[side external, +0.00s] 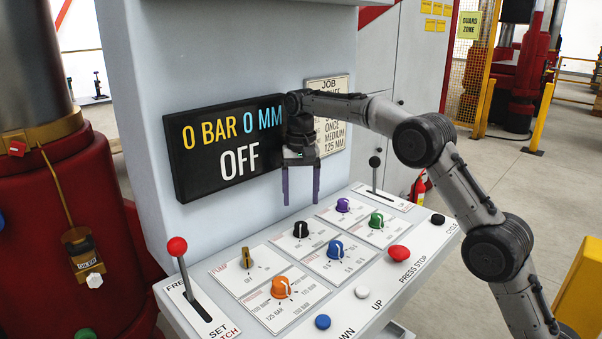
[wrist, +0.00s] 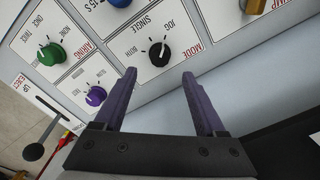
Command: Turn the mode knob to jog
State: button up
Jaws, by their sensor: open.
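The mode knob (side external: 301,230) is a black round knob on a white plate at the back of the sloping panel. In the wrist view the mode knob (wrist: 159,53) has MODE, JOG, SINGLE and BOTH printed around it. Its white pointer mark points up in that view, near the JOG and SINGLE words; I cannot tell exactly which tick it meets. My gripper (side external: 301,199) hangs above the knob with its purple fingers pointing down. In the wrist view my gripper (wrist: 158,74) is open and empty, its fingertips apart and not touching the knob.
Purple (side external: 343,205), green (side external: 376,220), blue (side external: 335,249), orange (side external: 281,287) and yellow (side external: 245,257) knobs surround it. A red-topped lever (side external: 177,247) and black-topped lever (side external: 375,162) flank the panel. The display (side external: 224,143) behind reads 0 BAR 0 MM OFF.

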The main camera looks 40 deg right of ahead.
notch_tip(320, 180, up, 7)
jog(key=shift+f, duration=0.2)
dwell(0.5)
